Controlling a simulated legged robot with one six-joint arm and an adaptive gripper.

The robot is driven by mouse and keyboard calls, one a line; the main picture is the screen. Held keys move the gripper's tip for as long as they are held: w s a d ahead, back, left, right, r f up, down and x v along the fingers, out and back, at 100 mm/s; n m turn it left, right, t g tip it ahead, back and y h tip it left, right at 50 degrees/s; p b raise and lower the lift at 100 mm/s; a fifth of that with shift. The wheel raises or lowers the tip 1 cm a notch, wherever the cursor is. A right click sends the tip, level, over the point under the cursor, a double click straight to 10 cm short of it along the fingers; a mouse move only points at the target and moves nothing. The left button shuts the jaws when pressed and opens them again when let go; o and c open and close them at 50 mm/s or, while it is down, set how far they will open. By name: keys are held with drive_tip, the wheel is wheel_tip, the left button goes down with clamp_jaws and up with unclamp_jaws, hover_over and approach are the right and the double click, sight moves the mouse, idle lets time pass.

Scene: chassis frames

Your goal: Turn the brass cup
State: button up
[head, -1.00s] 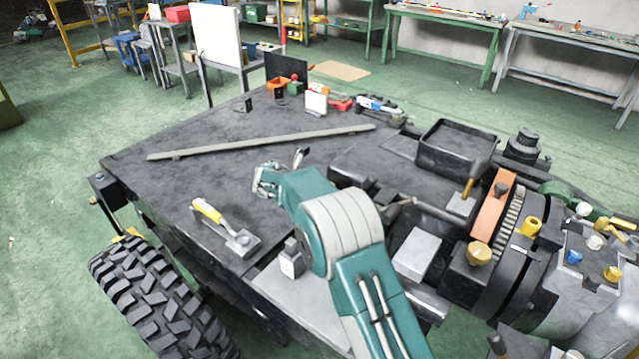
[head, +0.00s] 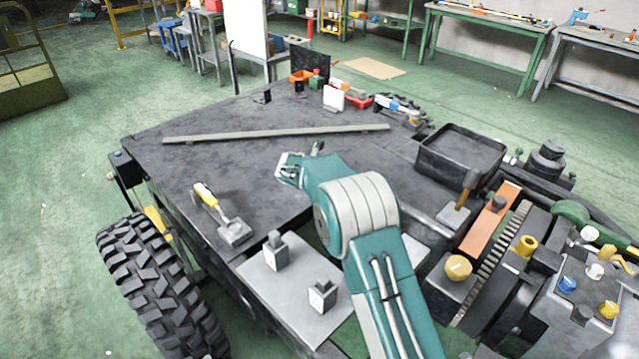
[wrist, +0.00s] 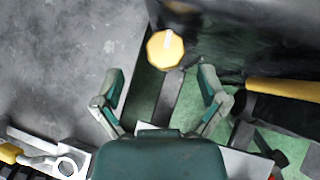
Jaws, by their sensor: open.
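Several brass-coloured round parts show in the head view. The largest is a brass cup (head: 458,267) beside the toothed ring, right of my arm. In the wrist view a brass, many-sided piece with a white mark (wrist: 165,49) lies beyond my fingers, near the middle; I cannot tell whether it is the same cup. My gripper (head: 302,160) is over the dark chassis deck, left of and well apart from the cup. In the wrist view its two fingers (wrist: 161,86) are spread, with nothing held between them.
A yellow-handled tool (head: 222,217) lies on the deck's left edge. A long grey bar (head: 275,133) crosses the deck. Small grey blocks (head: 322,295) stand on a pale plate. A black tray (head: 460,150) and a toothed ring (head: 492,265) are on the right.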

drive_tip(key=w+d+f, duration=0.2)
drive_tip(key=d, duration=0.1)
drive_tip(key=shift+w+f, duration=0.2)
drive_tip(key=shift+w+a+f, duration=0.1)
drive_tip(key=shift+a+f, duration=0.1)
drive_tip(key=shift+w+a+f, duration=0.1)
drive_tip(key=shift+a+f, duration=0.05)
drive_tip(key=shift+a, duration=0.65)
drive_tip(key=shift+d, duration=0.7)
drive_tip(key=c, duration=1.1)
